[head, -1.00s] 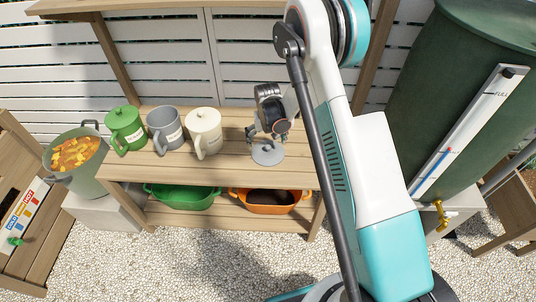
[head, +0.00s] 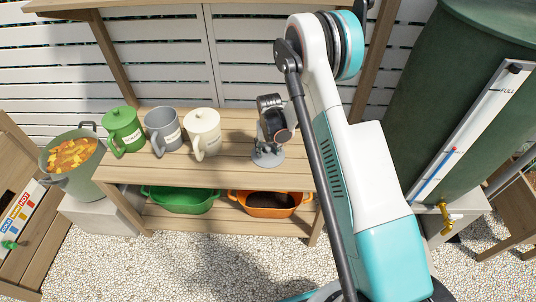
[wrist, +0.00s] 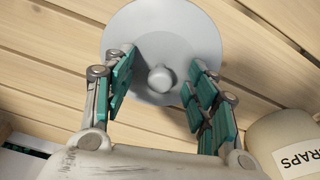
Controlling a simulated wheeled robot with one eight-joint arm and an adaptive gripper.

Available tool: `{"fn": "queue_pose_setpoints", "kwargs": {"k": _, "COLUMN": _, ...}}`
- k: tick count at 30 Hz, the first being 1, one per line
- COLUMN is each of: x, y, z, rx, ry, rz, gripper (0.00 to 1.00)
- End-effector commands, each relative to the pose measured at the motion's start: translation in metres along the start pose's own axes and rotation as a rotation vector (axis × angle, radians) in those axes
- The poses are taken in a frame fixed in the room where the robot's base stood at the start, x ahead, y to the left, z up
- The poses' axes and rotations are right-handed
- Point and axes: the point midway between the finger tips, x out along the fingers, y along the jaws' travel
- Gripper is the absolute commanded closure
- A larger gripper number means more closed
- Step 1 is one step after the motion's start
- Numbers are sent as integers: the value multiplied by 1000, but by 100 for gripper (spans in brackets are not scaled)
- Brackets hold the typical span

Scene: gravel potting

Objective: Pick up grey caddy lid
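The grey caddy lid (head: 268,160) is a round disc lying flat on the right part of the wooden bench top. In the wrist view the lid (wrist: 165,28) shows a small round knob (wrist: 161,78) at its middle. My gripper (wrist: 160,82) is open, with its teal-padded fingers on either side of the knob and a gap to it on both sides. In the head view my gripper (head: 267,149) is low over the lid and hides part of it. The grey caddy (head: 163,128) stands on the bench between the green and cream caddies.
The cream caddy (head: 202,131) stands left of the lid, and the green caddy (head: 122,131) is farther left. A green tub (head: 181,201) and an orange tub (head: 267,204) sit on the lower shelf. A dark green water barrel (head: 440,80) is at the right.

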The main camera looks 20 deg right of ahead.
Motion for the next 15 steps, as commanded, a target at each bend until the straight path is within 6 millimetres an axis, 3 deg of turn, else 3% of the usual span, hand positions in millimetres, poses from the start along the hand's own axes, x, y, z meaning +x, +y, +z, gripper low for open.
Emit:
{"fn": "queue_pose_setpoints", "kwargs": {"k": 1, "x": 1, "y": 0, "z": 0, "rx": 0, "ry": 0, "rz": 0, "gripper": 72}}
{"fn": "queue_pose_setpoints", "kwargs": {"k": 3, "x": 1, "y": 0, "z": 0, "rx": 0, "ry": 0, "rz": 0, "gripper": 86}}
{"fn": "queue_pose_setpoints", "kwargs": {"k": 7, "x": 2, "y": 0, "z": 0, "rx": 0, "ry": 0, "rz": 0, "gripper": 100}}
{"fn": "queue_pose_setpoints", "kwargs": {"k": 15, "x": 2, "y": 0, "z": 0, "rx": 0, "ry": 0, "rz": 0, "gripper": 100}}
